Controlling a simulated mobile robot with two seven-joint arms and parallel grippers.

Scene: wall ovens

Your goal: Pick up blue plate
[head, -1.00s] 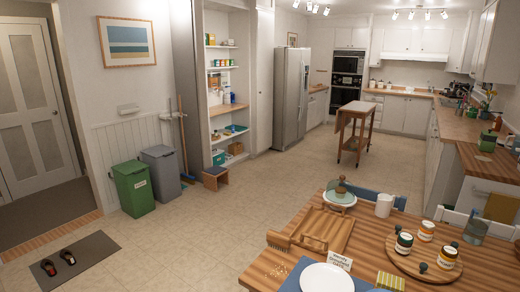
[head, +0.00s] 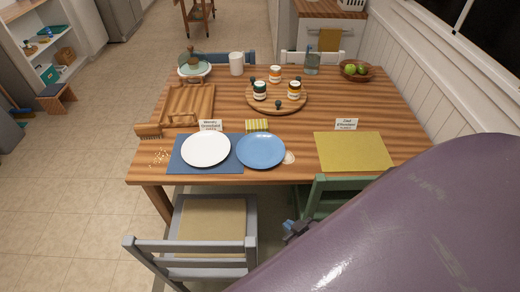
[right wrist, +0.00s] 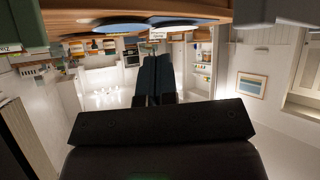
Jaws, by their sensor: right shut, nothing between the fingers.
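The blue plate (head: 261,151) lies on the wooden table near its front edge. It is right of a white plate (head: 206,149) and partly over the right end of a blue placemat (head: 186,166). My right gripper (head: 298,230) is small and partly hidden in the head view, below the table's front edge and beside the green chair. In the right wrist view my right gripper's fingers (right wrist: 157,78) are together with nothing between them. My left gripper is not in view.
A grey chair (head: 210,269) and a green chair (head: 318,196) stand at the table's front (head: 300,176). A yellow placemat (head: 353,151) lies to the right. A striped yellow cloth (head: 257,125) is behind the blue plate. My purple arm covers the lower right.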

